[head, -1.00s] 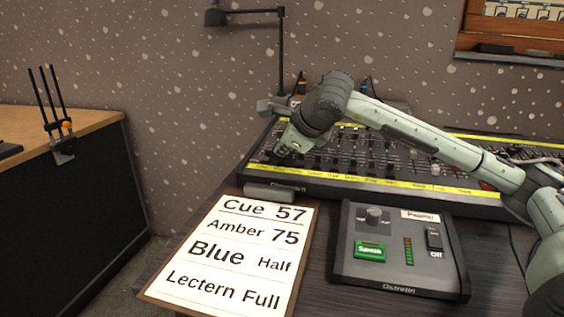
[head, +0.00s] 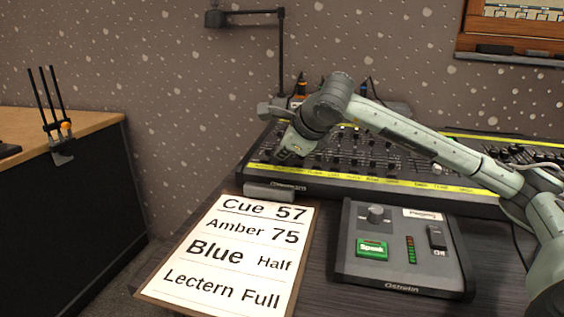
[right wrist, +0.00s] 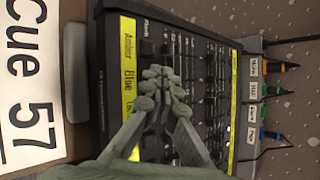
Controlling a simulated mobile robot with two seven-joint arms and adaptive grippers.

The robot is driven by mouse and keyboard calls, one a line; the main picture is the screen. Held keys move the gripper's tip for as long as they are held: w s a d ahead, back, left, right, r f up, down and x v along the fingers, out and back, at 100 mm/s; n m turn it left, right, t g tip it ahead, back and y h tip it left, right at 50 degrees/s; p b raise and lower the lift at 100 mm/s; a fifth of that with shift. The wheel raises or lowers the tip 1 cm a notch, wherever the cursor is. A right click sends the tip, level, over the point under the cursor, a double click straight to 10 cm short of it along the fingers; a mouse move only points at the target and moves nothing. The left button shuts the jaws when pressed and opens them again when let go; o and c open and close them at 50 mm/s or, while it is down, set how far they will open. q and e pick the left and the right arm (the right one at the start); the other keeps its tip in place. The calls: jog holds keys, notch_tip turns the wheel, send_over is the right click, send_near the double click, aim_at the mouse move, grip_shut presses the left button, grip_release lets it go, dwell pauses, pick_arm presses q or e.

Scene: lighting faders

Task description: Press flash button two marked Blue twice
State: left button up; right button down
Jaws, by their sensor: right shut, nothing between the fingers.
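The lighting desk (head: 350,187) lies along the back of the table, with a yellow label strip (head: 370,180) on its front edge. In the right wrist view the strip reads Amber, then Blue (right wrist: 128,78). A dark flash button (right wrist: 147,48) shows beside Amber; the button beside Blue is hidden behind my fingertips. My right gripper (head: 284,156) is shut and empty over the desk's left end. In the right wrist view its fingertips (right wrist: 152,88) are next to the Blue label; I cannot tell whether they touch the button. My left gripper is not in view.
A cue card (head: 230,255) lies in front of the desk's left end. A small box with a green Speak button (head: 372,249) stands to its right. A lamp (head: 280,50) rises behind the desk. Cables and a tagged strip (right wrist: 252,90) lie beyond it.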

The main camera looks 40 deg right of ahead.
jog(key=shift+f, duration=0.2)
jog(key=shift+r, duration=0.15)
dwell(0.5)
jog(key=shift+r, duration=0.6)
jog(key=shift+s+a+r+p, duration=0.1)
jog(key=shift+r+p, duration=0.8)
jog(key=shift+r, duration=0.4)
jog(key=shift+s+a+r+p, duration=0.1)
jog(key=shift+r+p, duration=0.75)
jog(key=shift+r, duration=0.4)
jog(key=shift+f, duration=0.1)
